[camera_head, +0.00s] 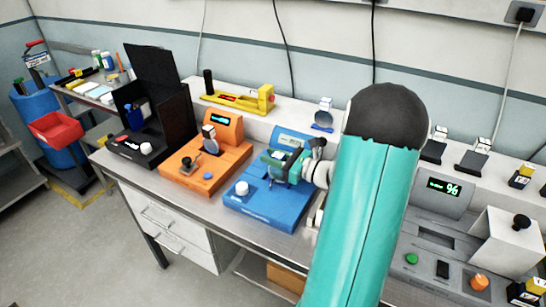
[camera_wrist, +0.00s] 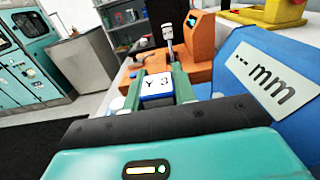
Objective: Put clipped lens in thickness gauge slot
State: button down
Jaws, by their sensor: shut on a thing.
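The thickness gauge is the blue device (camera_head: 262,209) on the bench, with a white knob and an upright display. In the wrist view its blue housing (camera_wrist: 234,50) reads "--- mm". My gripper (camera_head: 274,163) is over the gauge, in front of its display. In the wrist view my gripper's green fingers (camera_wrist: 158,88) are shut on a white-and-blue clip (camera_wrist: 157,86) marked "Y 3". In the head view a dark round shape, perhaps the lens, shows below the fingers. The slot is hidden, and I cannot tell whether the lens touches the gauge.
An orange device (camera_head: 190,178) stands just left of the gauge, and a black open-lidded device (camera_head: 130,153) beyond it. A yellow tool (camera_head: 232,99) lies behind. Another clipped lens (camera_head: 323,120) stands on the back ledge. A grey "%" device (camera_head: 425,243) is at right, past my arm.

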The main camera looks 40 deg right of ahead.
jog(key=shift+w+f, duration=0.1)
jog(key=c, duration=1.1)
grip_release()
jog(key=shift+c, duration=0.2)
